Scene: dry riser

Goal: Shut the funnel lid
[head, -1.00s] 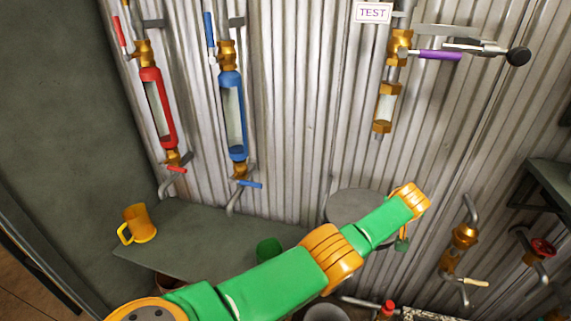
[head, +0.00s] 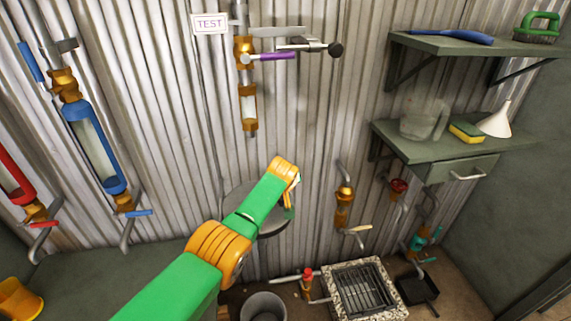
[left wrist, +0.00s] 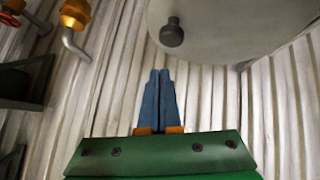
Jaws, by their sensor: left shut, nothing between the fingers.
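A large round grey disc (head: 274,228), which looks like the funnel lid, shows beside the corrugated wall in the head view, partly hidden behind my left arm. In the left wrist view the grey disc (left wrist: 230,35) fills the top, with a dark round knob (left wrist: 172,32) on its face. My left gripper (left wrist: 157,72) has its blue fingers shut together and empty. Its tips appear just below the knob in that view; I cannot tell the gap in depth. In the head view the gripper is mostly hidden behind my wrist. My right gripper is not in view.
A valve pipe with a purple lever (head: 272,56) hangs under the TEST sign (head: 210,23). Brass valve pipes (head: 344,205) stand right of the disc. Shelves at right hold a white funnel (head: 496,122) and a clear jug (head: 424,122). A bucket (head: 263,307) and drain grate (head: 364,290) lie below.

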